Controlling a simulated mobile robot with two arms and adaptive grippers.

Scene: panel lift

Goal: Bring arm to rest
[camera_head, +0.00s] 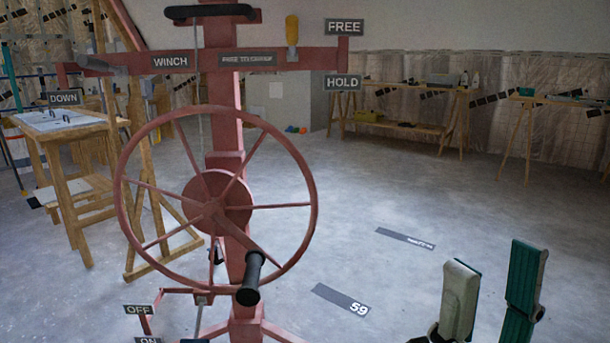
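My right gripper (494,280) stands at the lower right corner with its two fingers pointing up. The left finger shows a pale grey back with a teal edge, and the right finger shows teal. The fingers are spread apart with only floor visible between them. The gripper is well to the right of the red panel lift (238,180) and apart from it. The lift's spoked winch wheel (216,202) has a black crank handle (250,280) at its lower right. My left gripper is not in view.
A yellow-handled lever (292,32) stands on the lift's crossbar, near FREE and HOLD labels. OFF and ON labels sit by its base. A wooden table (62,130) stands at left. Workbenches (405,88) line the back wall. Grey floor between has two marked strips.

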